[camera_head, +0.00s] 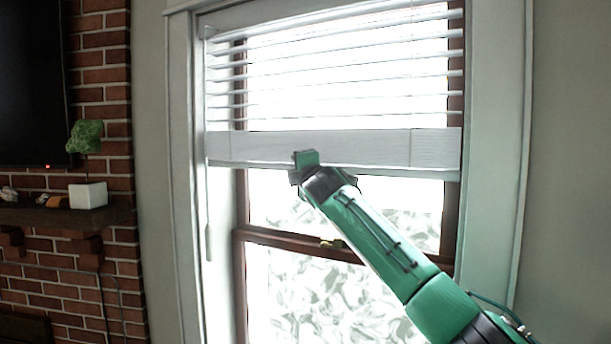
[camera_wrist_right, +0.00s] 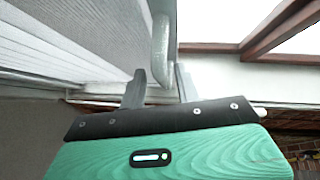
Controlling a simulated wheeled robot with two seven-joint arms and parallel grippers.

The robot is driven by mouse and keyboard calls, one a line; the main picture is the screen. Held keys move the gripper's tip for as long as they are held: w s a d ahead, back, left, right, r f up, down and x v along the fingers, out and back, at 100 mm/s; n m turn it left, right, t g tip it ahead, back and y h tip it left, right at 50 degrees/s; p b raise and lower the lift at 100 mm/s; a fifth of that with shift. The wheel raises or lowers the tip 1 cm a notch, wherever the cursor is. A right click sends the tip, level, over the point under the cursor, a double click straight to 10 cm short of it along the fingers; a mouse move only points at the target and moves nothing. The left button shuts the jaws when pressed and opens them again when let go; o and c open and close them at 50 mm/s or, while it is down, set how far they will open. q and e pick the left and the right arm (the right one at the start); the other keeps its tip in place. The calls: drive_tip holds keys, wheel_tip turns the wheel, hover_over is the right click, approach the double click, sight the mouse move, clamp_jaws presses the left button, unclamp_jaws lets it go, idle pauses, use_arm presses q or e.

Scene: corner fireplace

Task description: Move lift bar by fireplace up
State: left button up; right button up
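A white blind hangs in the upper part of the window. Its lift bar, a wide white bottom rail (camera_head: 380,147), lies level about halfway up the window. My right gripper (camera_head: 305,165) is at the lower edge of this bar, left of its middle. In the right wrist view my right gripper's dark fingers (camera_wrist_right: 160,88) stand close on both sides of a pale rounded bar (camera_wrist_right: 162,40), which appears to be the lift bar's lower edge. The fingertips partly hide the contact. My left gripper is in neither view.
A brown wooden sash rail (camera_head: 290,240) with a small latch crosses the window below the bar. A thin wand (camera_head: 208,215) hangs at the window's left side. Left is a brick fireplace with a mantel (camera_head: 110,217), a potted plant (camera_head: 88,194) and a dark screen (camera_head: 30,80).

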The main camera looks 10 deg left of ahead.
drive_tip(key=b+v, duration=0.8)
drive_tip(key=v, duration=0.5)
drive_tip(key=shift+s+b, duration=0.15)
drive_tip(key=shift+b, duration=0.2)
drive_tip(key=shift+d+f, duration=0.1)
drive_tip(key=shift+d, duration=0.05)
